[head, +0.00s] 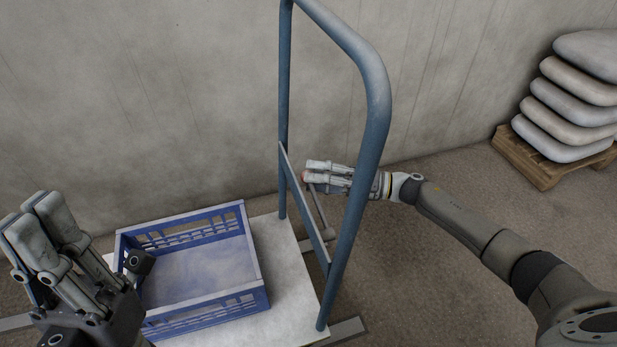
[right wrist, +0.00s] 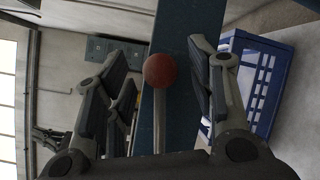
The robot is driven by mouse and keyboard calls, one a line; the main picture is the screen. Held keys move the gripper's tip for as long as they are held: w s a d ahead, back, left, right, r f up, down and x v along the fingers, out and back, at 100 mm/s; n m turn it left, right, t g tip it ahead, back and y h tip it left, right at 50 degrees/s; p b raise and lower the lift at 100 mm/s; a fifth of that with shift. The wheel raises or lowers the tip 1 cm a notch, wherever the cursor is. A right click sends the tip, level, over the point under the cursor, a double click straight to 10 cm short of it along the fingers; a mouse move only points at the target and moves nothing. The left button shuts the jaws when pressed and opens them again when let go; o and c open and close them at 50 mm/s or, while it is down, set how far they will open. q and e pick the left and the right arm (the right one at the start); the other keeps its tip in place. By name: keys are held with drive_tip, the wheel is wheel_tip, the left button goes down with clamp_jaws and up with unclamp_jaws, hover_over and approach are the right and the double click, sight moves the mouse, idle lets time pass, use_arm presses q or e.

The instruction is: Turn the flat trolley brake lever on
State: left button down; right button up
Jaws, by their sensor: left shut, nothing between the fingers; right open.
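The flat trolley has a pale deck (head: 288,270) and a blue tubular handle frame (head: 372,90). A blue crossbar (head: 304,208) joins its two uprights. The brake lever (head: 317,207) is a thin grey rod beside the crossbar, with a red ball knob that shows in the right wrist view (right wrist: 159,71). My right gripper (head: 312,173) is open at the lever's top and partly covers the knob. In the right wrist view the knob lies between its spread fingers, with no clear contact. My left gripper (head: 42,215) is shut and empty at the lower left.
A blue crate (head: 262,298) stands on the deck, left of the handle frame; it looks empty. A wooden pallet (head: 540,170) with stacked grey sacks (head: 575,105) is at the right. A concrete wall runs behind. The floor between trolley and pallet is clear except for my right arm.

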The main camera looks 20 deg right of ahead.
drive_tip(key=shift+x, duration=1.05)
